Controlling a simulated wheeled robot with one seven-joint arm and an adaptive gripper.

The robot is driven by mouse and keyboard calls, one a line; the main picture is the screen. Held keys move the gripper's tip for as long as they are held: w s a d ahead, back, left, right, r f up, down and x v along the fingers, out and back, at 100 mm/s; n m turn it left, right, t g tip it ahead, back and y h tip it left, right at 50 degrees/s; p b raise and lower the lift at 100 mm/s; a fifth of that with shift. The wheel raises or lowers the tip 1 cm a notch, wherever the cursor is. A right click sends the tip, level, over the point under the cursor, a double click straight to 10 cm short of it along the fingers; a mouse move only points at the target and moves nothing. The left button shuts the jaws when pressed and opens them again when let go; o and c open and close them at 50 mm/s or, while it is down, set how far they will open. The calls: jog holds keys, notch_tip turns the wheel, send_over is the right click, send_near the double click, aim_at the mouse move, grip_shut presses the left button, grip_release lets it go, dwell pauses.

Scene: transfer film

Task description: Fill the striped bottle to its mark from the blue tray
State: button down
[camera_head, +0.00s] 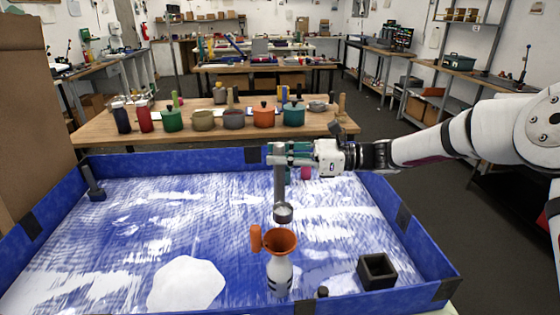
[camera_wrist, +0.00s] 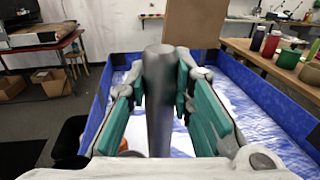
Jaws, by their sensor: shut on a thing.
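My gripper (camera_head: 280,158) is shut on the upright grey handle (camera_head: 279,188) of a ladle. In the wrist view the handle (camera_wrist: 160,105) stands between the green finger pads. The ladle's small round cup (camera_head: 283,214) hangs level at the lower end and shows pale content. An orange funnel (camera_head: 280,241) with a side tab sits in the mouth of the white bottle with dark stripes (camera_head: 279,277). The cup appears just above the funnel, apart from it; exact depth is unclear. The bottle stands upright in the blue tray (camera_head: 165,160). Its fill level and mark cannot be made out.
White material lies in streaks over the tray floor, with a thick white patch (camera_head: 186,284) at front left. A dark post (camera_head: 94,184) stands at the left. Pots line the table behind.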

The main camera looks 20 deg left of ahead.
aim_at(279, 145)
jog(key=shift+r, duration=0.15)
jog(key=shift+r+p, duration=0.55)
jog(key=shift+r, duration=1.85)
jog(key=shift+s, duration=0.1)
